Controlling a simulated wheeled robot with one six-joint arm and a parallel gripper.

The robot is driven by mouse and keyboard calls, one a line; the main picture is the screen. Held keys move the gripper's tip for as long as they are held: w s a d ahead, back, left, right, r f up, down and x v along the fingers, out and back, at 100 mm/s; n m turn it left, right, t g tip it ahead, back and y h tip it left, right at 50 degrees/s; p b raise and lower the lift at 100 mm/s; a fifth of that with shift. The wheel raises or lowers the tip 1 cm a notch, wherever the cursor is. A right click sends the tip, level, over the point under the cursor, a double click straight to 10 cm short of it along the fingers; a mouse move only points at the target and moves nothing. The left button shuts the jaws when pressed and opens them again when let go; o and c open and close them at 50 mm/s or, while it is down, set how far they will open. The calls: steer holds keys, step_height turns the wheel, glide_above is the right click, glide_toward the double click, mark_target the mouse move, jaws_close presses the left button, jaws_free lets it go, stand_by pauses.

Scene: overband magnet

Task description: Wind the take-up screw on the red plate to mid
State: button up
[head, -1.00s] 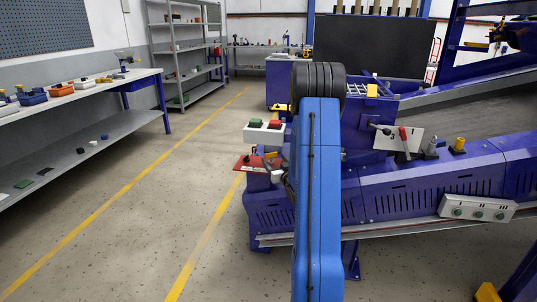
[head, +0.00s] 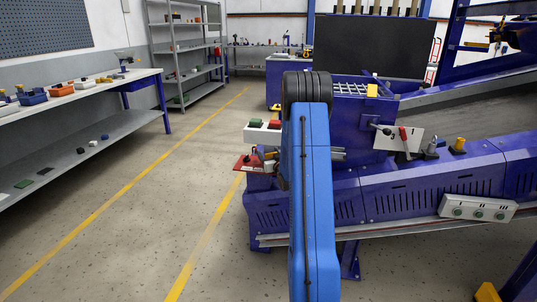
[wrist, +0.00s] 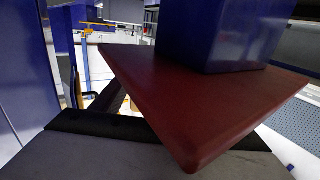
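The red plate (head: 245,164) juts out at the left end of the blue machine in the head view, just left of my blue arm. Small dark and yellowish parts stand on it, but I cannot tell the take-up screw among them. In the wrist view the red plate (wrist: 190,110) is large and close, with a blue block against its face; no screw shows clearly there. A grey and black part, probably my gripper (wrist: 150,145), fills the bottom of the wrist view, close to the plate. My arm hides the gripper in the head view, and its fingers cannot be made out.
A white box with a green and a red button (head: 264,131) sits just above the plate. The blue machine (head: 410,188) extends right, with a white numbered plate (head: 398,138) and a control box (head: 478,208). A workbench (head: 75,97) stands left; the floor between is clear.

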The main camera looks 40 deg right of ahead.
steer(key=c, duration=0.8)
steer(key=shift+m+h, duration=0.4)
steer(key=shift+h, duration=0.2)
steer(key=m+g+h, duration=0.2)
steer(key=h, duration=0.1)
steer(key=shift+s+d, duration=0.2)
steer(key=shift+d, duration=0.15)
steer(key=shift+s+d+m+g+h, duration=0.2)
steer(key=shift+d+m+g+h, duration=0.05)
steer(key=shift+m+g+h, duration=0.65)
steer(key=shift+s+d+m+g+h, duration=0.2)
steer(key=shift+m+g+h, duration=0.6)
steer(key=shift+g+h, duration=0.15)
steer(key=o, duration=1)
steer(key=shift+o, duration=0.2)
